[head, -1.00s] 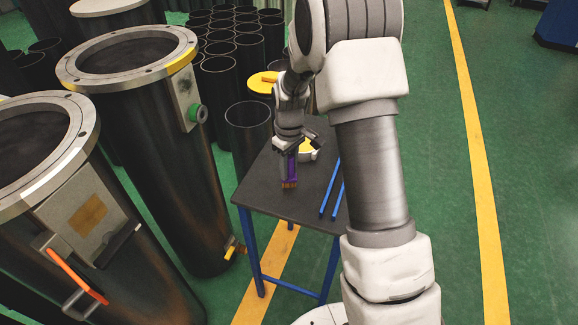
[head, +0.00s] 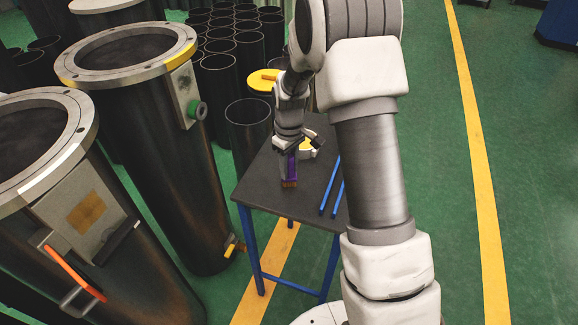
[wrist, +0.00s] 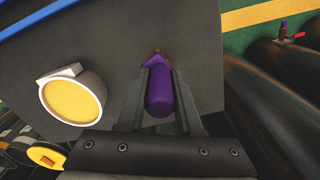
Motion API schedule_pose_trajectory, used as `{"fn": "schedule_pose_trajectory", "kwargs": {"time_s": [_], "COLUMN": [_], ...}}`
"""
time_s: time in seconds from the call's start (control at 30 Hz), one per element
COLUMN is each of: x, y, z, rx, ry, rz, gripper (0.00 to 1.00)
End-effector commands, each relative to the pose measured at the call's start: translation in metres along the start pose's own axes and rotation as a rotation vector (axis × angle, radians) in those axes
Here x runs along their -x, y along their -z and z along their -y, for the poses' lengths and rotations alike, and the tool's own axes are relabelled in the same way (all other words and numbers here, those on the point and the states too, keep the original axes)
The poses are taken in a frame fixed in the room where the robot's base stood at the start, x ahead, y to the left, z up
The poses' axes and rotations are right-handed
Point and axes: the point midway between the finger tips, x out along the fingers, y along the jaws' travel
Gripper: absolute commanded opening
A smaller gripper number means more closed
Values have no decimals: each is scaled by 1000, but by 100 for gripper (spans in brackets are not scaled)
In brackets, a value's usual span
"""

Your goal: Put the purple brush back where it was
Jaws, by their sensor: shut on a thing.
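The purple brush (head: 291,170) is upright, bristles down, at the small dark-topped table (head: 262,192). Its brown bristle end is at the tabletop; I cannot tell whether it touches. My gripper (head: 287,147) is above the table and shut on the brush handle. In the wrist view the purple handle (wrist: 160,92) sits between the two fingers of my gripper (wrist: 160,100), with the bristle end mostly hidden beyond it.
A round white-rimmed yellow thing (wrist: 72,100) is on the table beside the brush. Two blue rods (head: 329,186) lie to the right. Large flanged cylinders (head: 165,150) stand close on the left; smaller black tubes (head: 248,125) stand behind. The front tabletop is clear.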

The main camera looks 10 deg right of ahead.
Motion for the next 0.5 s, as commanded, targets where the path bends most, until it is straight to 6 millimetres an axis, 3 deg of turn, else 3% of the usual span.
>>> {"fn": "schedule_pose_trajectory", "kwargs": {"time_s": [0.23,0.27,0.43,0.5], "x": [-3,-3,-3,-3], "y": [0,0,0,0], "z": [0,0,0,0], "rx": [0,0,0,0], "ry": [0,0,0,0], "rz": [0,0,0,0], "gripper": [0,36,66,69]}}
